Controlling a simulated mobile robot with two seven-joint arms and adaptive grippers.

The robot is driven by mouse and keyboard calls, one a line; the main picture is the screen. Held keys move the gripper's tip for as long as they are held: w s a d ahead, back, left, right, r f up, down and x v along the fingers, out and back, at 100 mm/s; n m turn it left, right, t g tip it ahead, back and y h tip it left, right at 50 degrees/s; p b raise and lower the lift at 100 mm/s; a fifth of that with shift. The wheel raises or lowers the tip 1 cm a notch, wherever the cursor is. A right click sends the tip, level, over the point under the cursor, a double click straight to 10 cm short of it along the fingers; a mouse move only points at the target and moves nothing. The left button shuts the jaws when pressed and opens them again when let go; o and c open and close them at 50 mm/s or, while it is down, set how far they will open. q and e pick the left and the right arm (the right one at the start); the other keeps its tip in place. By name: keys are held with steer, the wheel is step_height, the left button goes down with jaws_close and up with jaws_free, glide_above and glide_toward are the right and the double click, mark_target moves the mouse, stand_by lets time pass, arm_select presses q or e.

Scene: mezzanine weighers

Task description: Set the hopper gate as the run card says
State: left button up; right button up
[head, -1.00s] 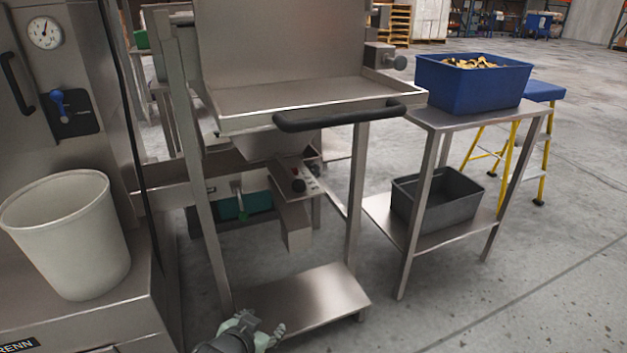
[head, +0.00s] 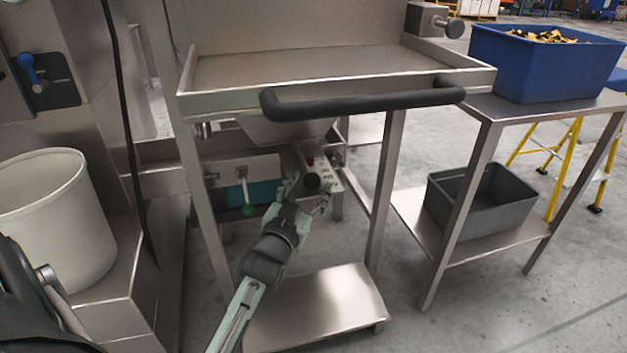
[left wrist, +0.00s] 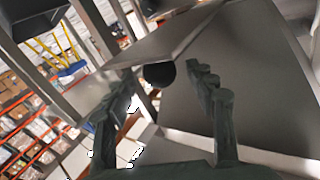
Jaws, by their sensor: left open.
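A steel hopper (head: 290,131) hangs under the tray of the steel stand. Below it is a steel control box (head: 337,184) with a red button (head: 310,161), small markings and a round black knob (head: 312,183). My left gripper (head: 310,194) is open in front of the box, its fingers on either side of the knob in the picture. In the left wrist view the black knob (left wrist: 160,75) shows beyond and between the open fingertips (left wrist: 166,82); contact cannot be told. No readable run card shows. My right gripper is not in view.
A black handle bar (head: 360,100) runs along the tray front above my arm. A white bucket (head: 55,220) stands at left. A blue bin (head: 545,70) and grey bin (head: 480,205) are on the right stand.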

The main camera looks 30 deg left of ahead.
arm_select(q)
steer(key=shift+x, duration=1.4)
steer(key=shift+d, duration=0.15)
jaws_close()
